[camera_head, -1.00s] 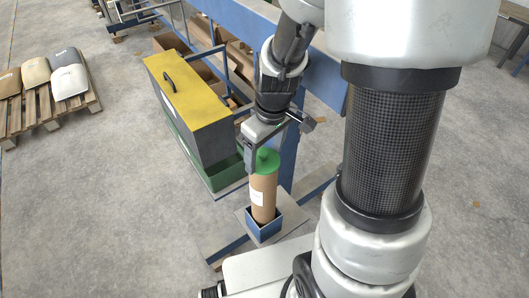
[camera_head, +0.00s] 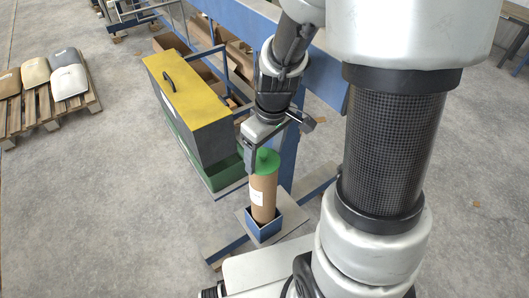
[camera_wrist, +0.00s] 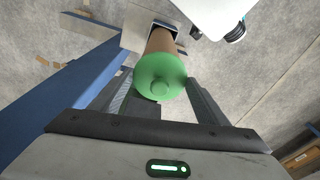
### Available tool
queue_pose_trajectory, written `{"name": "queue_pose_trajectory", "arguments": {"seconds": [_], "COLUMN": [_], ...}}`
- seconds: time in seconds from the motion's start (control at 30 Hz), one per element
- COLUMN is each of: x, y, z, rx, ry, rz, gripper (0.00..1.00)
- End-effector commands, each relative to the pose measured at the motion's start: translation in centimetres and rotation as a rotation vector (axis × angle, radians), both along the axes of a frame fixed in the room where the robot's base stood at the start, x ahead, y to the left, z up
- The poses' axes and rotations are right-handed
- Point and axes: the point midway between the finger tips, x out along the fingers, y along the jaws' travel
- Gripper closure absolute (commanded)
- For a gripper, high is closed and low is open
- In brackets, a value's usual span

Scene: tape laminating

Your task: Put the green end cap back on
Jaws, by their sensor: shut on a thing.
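The green end cap (camera_head: 266,160) sits on the top end of an upright brown cardboard tube (camera_head: 263,197) with a white label. The tube stands in a blue square holder (camera_head: 264,228). In the wrist view the round green cap (camera_wrist: 160,76) with its centre knob faces me, and the tube (camera_wrist: 161,42) runs away behind it. My gripper (camera_wrist: 160,92) is at the cap, with one finger on each side, shut on it. In the head view my gripper (camera_head: 252,158) is beside and above the cap, and part of its grip is hidden.
A grey box with a yellow top (camera_head: 190,85) stands in a green tray (camera_head: 225,175) left of the tube. A blue beam (camera_head: 325,85) lies behind. A pallet with sacks (camera_head: 50,85) is at far left. The floor (camera_head: 100,200) at left is clear.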

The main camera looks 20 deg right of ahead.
Motion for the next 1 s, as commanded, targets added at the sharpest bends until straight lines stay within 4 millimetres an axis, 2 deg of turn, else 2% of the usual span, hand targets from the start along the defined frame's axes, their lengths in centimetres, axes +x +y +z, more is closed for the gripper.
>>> {"name": "queue_pose_trajectory", "arguments": {"seconds": [0.47, 0.5, 0.6, 0.8, 0.9, 1.0], "x": [0.0, 0.0, 0.0, 0.0, -0.01, -0.01], "y": [0.0, 0.0, 0.0, 0.01, 0.01, 0.01], "z": [-0.04, -0.04, -0.04, -0.05, -0.05, -0.05], "rx": [0.0, 0.0, 0.0, 0.0, 0.0, 0.0], "ry": [0.0, 0.0, 0.0, 0.0, 0.0, 0.0], "rz": [0.0, 0.0, 0.0, 0.0, 0.0, 0.0], "gripper": [0.52, 0.28, 0.11, 0.1, 0.0, 0.0]}}
